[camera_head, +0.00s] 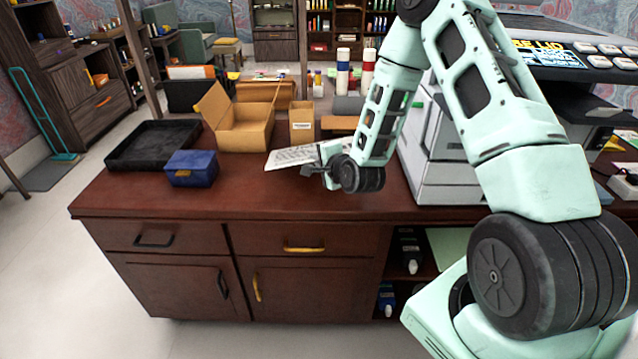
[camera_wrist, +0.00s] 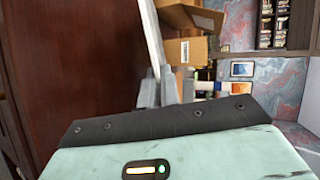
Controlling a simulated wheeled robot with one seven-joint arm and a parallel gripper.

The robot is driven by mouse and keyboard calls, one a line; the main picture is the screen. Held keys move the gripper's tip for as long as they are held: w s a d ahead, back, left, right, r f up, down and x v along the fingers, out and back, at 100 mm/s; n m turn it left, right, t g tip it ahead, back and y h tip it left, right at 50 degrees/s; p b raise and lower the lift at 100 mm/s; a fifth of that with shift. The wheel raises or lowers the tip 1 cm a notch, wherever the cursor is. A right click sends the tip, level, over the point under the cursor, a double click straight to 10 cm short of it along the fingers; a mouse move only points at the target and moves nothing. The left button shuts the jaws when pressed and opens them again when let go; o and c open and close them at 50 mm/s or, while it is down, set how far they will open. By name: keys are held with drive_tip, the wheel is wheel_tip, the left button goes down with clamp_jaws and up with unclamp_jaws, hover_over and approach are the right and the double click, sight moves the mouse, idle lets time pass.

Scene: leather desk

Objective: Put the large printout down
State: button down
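The large printout (camera_head: 290,157) is a pale sheet with dark print, lying roughly level over the brown desk top in the head view. My gripper (camera_head: 314,171) is at its right front edge, and my wrist hides part of it. In the wrist view the printout (camera_wrist: 152,38) shows edge-on as a thin pale strip. It runs between the two grey fingers of my gripper (camera_wrist: 160,84), which are closed on its near edge. I cannot tell whether the sheet touches the desk (camera_head: 250,198) or hangs a little above it.
An open cardboard box (camera_head: 240,125), a small carton (camera_head: 302,122), a blue box (camera_head: 191,168) and a black tray (camera_head: 150,145) stand left of and behind the printout. A white machine (camera_head: 440,150) stands right of my wrist. The front strip of desk is clear.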

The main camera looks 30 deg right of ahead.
drive_tip(key=shift+f+b, duration=0.85)
drive_tip(key=shift+f, duration=0.55)
drive_tip(key=c, duration=1.8)
unclamp_jaws()
drive_tip(key=shift+s, duration=0.1)
drive_tip(key=shift+p+v, duration=0.55)
drive_tip(key=shift+v, duration=3.4)
drive_tip(key=shift+r, duration=0.1)
